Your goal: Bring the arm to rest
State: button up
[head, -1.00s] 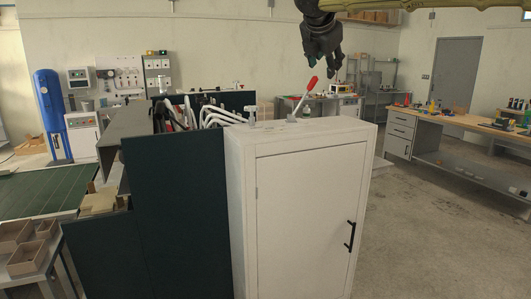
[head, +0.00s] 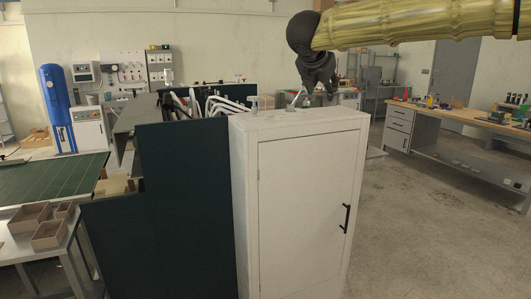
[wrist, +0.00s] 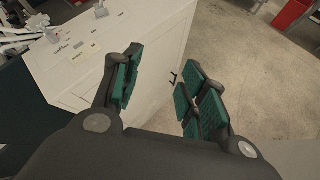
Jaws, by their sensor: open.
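My gripper (head: 318,97) hangs from my arm, fingers down, over the top of the white cabinet (head: 305,190) in the head view. Its fingers are apart in the wrist view (wrist: 165,85), with green pads and nothing between them. I cannot tell whether gripper and lever touch. The cabinet top (wrist: 85,60) lies to the left of the fingers in the wrist view.
The cabinet door has a black handle (head: 346,218) and is shut. A dark green panel (head: 188,200) stands left of the cabinet, with pale hoses (head: 215,105) behind it. A workbench (head: 450,118) stands at the right. The floor (head: 420,220) between is clear.

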notch_tip(320, 180, down, 32)
jog(key=w+r+n, duration=0.1)
jog(key=w+n, duration=0.1)
jog(key=n, duration=1)
jog(key=s+f+n+y, duration=0.1)
jog(key=s+f+n, duration=0.3)
jog(key=f, duration=0.5)
jog(key=s+f+n+g, duration=0.1)
jog(key=s+f+n, duration=0.3)
jog(key=f, duration=0.5)
jog(key=s+f+n+y, duration=0.1)
jog(key=s+f+n, duration=0.3)
jog(key=f, duration=0.5)
jog(key=s+d+f+n+g+y, duration=0.3)
jog(key=s+f+n, duration=0.8)
jog(key=s+f, duration=0.9)
jog(key=s+d+f+n+g, duration=0.1)
jog(key=s+d+n+g, duration=0.1)
jog(key=s, duration=1.1)
jog(key=s+d+f+n+g, duration=0.2)
jog(key=s+n+g, duration=0.2)
jog(key=s, duration=0.9)
jog(key=shift+s+f+n, duration=0.15)
jog(key=shift+f+n, duration=0.15)
jog(key=shift+n, duration=0.9)
jog(key=shift+d+h, duration=0.1)
jog(key=shift+h, duration=0.2)
